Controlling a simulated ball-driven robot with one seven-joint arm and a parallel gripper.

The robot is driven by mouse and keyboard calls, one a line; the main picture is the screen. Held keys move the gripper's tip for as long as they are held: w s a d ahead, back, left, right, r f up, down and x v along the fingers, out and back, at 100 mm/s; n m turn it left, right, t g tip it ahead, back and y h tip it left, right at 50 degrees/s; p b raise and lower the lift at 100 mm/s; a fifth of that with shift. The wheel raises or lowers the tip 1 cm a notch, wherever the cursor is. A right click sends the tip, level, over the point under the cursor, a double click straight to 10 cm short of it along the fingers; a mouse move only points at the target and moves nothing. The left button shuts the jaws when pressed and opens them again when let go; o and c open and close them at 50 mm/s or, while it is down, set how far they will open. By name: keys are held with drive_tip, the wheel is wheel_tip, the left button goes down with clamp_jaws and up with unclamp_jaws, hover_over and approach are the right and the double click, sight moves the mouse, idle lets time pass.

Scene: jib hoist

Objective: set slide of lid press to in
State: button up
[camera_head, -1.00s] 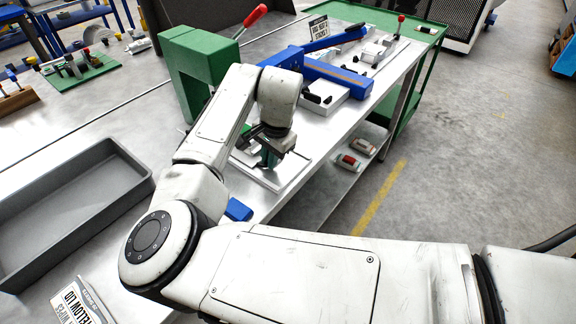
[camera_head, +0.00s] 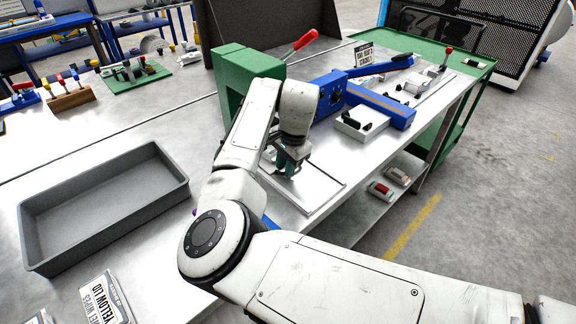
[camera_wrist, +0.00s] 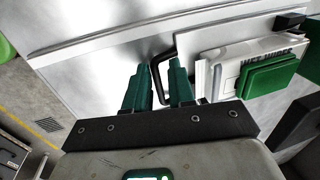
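The lid press is a green frame (camera_head: 236,72) with a red-gripped lever (camera_head: 304,40), standing on the bench behind my arm. Its slide seems to be the pale flat plate (camera_head: 318,208) reaching towards the bench edge; my arm hides part of it. In the wrist view a black loop handle (camera_wrist: 156,77) projects from the slide's pale plate (camera_wrist: 207,72). My gripper (camera_head: 287,163) is low over the slide. In the wrist view its green fingers (camera_wrist: 161,66) are apart, with the handle's bar between them and a gap on the left finger's side.
In the wrist view a white wet-wipes pack (camera_wrist: 245,50) with a green lid (camera_wrist: 268,77) lies beside the handle. A grey tray (camera_head: 45,258) stands at left. A blue press-like device (camera_head: 375,106) is behind on the right. Open floor (camera_head: 480,200) lies right of the bench.

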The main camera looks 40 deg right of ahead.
drive_tip(key=shift+o, duration=1.2)
drive_tip(key=v, duration=1)
drive_tip(key=shift+r, duration=0.35)
